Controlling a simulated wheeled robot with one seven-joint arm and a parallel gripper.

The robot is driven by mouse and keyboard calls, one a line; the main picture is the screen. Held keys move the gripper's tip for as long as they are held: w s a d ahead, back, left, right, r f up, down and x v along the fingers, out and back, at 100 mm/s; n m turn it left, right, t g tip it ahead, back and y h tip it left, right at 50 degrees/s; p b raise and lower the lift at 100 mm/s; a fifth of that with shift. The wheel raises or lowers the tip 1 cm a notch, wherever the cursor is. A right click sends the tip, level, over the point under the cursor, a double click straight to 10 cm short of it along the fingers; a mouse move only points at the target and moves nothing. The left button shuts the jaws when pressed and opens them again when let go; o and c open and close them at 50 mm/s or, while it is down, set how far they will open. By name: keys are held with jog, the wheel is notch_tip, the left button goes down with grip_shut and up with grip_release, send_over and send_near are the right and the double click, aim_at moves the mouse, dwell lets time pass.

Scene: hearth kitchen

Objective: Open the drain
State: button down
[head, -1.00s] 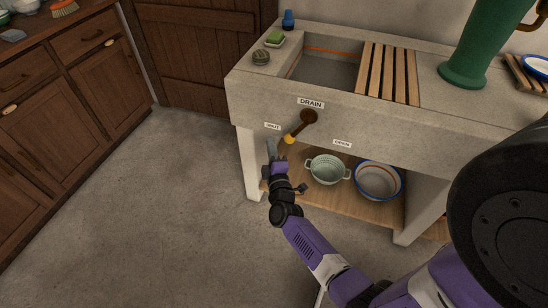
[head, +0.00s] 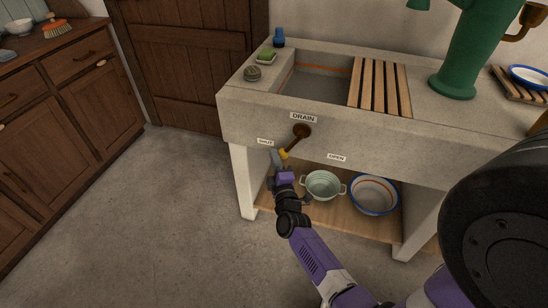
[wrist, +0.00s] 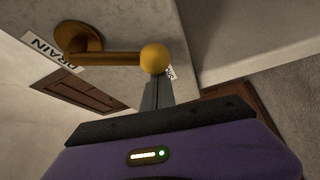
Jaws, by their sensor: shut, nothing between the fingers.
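The drain lever (head: 294,141) is a brown bar on a round mount on the stone sink's front, below the DRAIN label (head: 303,117). Its yellow knob (head: 283,154) points down and left, nearer the SHUT label (head: 265,141) than the OPEN label (head: 336,157). My gripper (head: 276,158) is shut and empty, at the knob's left side. In the wrist view, the shut fingers (wrist: 156,92) reach up to the knob (wrist: 154,58) and overlap its lower edge; I cannot tell whether they touch. The lever's bar (wrist: 115,58) shows bare.
The stone sink (head: 240,117) has a wooden slatted rack (head: 379,88) beside its basin. On the shelf below stand a pale green colander (head: 323,185) and a white basin with a blue rim (head: 374,194). The floor at left (head: 130,210) is clear.

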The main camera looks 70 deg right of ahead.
jog(key=shift+s+p, duration=0.15)
jog(key=shift+p, duration=0.35)
jog(key=s+f+n+g+y+p, duration=0.2)
jog(key=s+n+p, duration=0.5)
jog(key=p, duration=1.2)
jog(key=shift+s+d+g+y+p, duration=0.4)
jog(key=shift+s+g+y, duration=0.3)
jog(key=shift+s, duration=1.15)
jog(key=shift+s+d+r, duration=0.1)
jog(key=shift+s+d, duration=0.05)
jog(key=shift+s, duration=0.05)
